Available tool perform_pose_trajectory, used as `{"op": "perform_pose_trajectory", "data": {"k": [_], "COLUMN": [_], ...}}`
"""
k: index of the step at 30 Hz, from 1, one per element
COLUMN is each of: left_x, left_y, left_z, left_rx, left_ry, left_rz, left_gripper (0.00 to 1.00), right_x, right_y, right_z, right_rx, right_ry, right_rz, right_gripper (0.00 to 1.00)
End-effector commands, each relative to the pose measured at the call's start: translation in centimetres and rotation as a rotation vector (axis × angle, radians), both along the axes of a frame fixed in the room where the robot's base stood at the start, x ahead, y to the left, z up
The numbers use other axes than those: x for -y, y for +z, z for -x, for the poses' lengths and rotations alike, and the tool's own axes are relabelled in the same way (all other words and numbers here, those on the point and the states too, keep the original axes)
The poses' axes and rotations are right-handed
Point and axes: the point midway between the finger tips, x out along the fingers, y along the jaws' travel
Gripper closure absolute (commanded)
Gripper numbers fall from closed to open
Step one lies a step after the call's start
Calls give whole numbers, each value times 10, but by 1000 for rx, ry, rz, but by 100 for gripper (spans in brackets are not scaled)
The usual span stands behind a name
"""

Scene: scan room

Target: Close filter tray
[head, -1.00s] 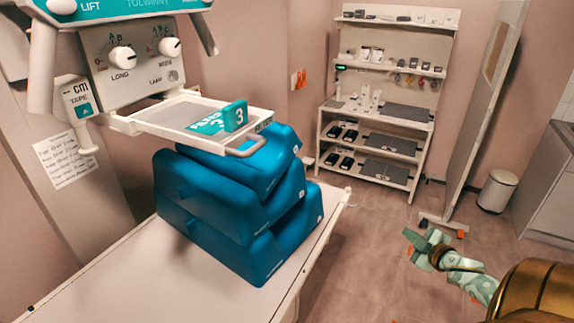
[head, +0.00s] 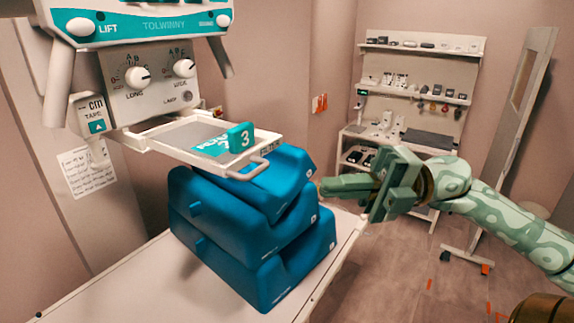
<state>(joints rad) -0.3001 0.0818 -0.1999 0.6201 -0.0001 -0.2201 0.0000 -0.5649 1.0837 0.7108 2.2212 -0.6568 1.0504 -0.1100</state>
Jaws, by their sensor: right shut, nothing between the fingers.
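The filter tray (head: 180,139) is a white frame sticking out below the machine head's dial panel (head: 150,82). It is pulled out, with a grey plate inside and a teal block marked 3 (head: 241,138) standing near its front right. Its handle (head: 252,171) is at the front right end. My right gripper (head: 326,187) is shut and empty. It points left, to the right of the handle and apart from it in the picture, in front of the back shelf. My left gripper is not in view.
Blue foam blocks (head: 240,214) are stacked on the white table (head: 110,281) below the tray, close to my right fingertips in the picture. A shelf unit (head: 425,60) stands at the back wall, with a door-like panel (head: 512,120) to its right.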

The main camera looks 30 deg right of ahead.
Motion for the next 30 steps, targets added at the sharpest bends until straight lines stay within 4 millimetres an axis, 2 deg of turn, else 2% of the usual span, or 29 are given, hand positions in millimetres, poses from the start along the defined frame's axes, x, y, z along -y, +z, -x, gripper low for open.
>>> {"op": "perform_pose_trajectory", "data": {"k": [6,10,15,30], "left_x": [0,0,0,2], "left_y": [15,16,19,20], "left_z": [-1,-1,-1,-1], "left_rx": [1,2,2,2], "left_ry": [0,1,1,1], "left_rz": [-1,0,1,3], "left_gripper": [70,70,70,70], "right_x": [-44,-49,-53,-56], "right_y": [9,11,13,12], "right_z": [-17,-35,-45,-51], "right_rx": [1,2,3,-1], "right_ry": [3,-3,-2,-2], "right_rz": [3,4,-2,-2], "right_gripper": [100,100,100,100]}}
